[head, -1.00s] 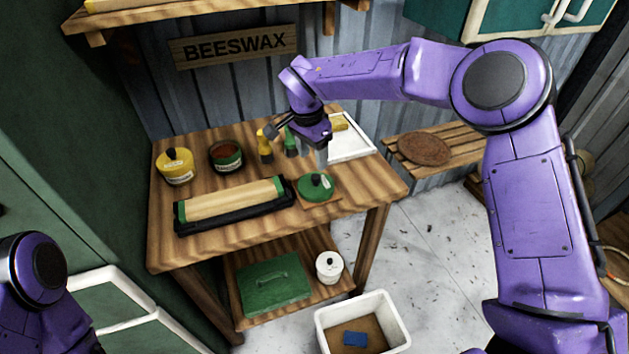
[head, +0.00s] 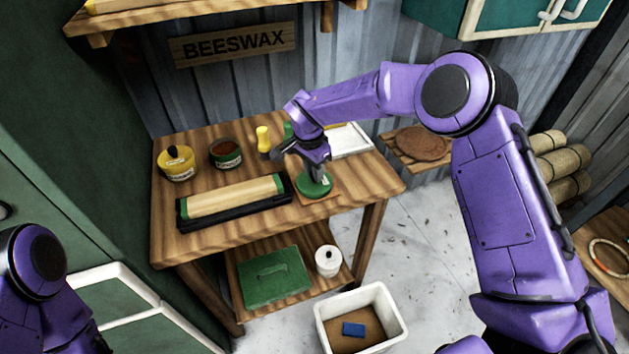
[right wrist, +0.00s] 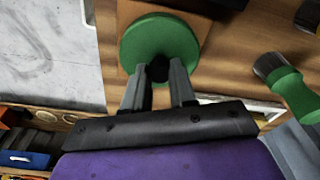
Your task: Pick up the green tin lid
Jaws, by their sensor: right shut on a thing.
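The green tin lid (head: 316,187) lies on a small square wooden board (head: 331,197) at the front right of the workbench. Its round green top with a black knob also shows in the right wrist view (right wrist: 150,38). My right gripper (head: 318,176) is above the lid with its fingers pointing down. In the right wrist view its two fingers (right wrist: 159,72) are shut on the black knob (right wrist: 158,69). The lid still appears to rest on the board. Part of my left arm shows at the lower left of the head view, but its gripper is out of view.
An open tin (head: 226,153) and a yellow tin (head: 177,163) stand at the bench's back left. A yellow-handled tool (head: 263,140) and a white tray (head: 350,141) are behind. A white bin (head: 394,310) stands on the floor.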

